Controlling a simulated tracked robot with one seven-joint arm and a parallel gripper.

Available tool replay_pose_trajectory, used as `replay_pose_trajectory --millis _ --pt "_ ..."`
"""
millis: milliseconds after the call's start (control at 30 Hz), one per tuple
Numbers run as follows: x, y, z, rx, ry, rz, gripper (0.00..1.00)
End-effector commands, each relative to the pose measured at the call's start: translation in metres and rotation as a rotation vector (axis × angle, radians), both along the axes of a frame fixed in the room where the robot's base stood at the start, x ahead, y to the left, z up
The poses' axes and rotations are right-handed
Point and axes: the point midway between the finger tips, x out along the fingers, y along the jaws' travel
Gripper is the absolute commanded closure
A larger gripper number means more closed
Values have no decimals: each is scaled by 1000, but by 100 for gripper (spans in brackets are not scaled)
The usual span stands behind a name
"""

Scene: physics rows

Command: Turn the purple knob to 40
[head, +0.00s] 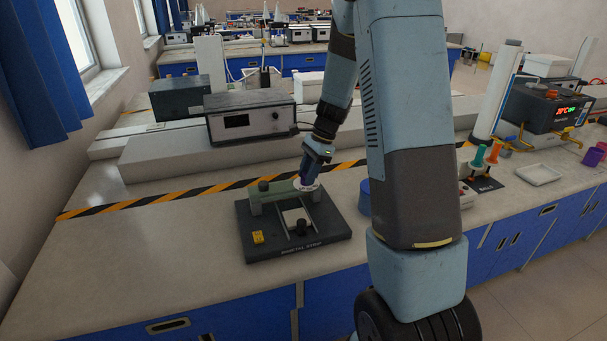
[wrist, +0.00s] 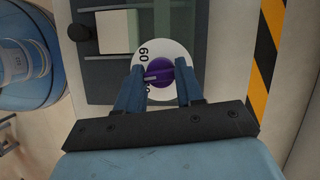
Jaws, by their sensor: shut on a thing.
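The purple knob (wrist: 160,68) sits at the centre of a round white dial (wrist: 146,47) in the wrist view. My gripper (wrist: 161,80) has its two blue fingers on either side of the knob, shut on it. A pale pointer mark on the knob points left in that view. The number 60 shows at the dial's upper left; a number below the pointer is partly hidden by a finger. In the head view my gripper (head: 309,183) reaches down to the dial on the right of the dark instrument (head: 270,225); the knob itself is hidden there.
A grey box with a display (head: 250,117) stands further back. The bench to the left is clear.

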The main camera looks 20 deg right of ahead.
Motion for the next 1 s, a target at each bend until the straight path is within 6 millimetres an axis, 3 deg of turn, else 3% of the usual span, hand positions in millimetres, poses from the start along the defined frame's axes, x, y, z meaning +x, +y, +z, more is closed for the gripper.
replay_pose_trajectory --millis 600,1000 --pt "4 -2 0 -5 -3 488 94" --pt "5 -1 0 -4 -4 634 94"
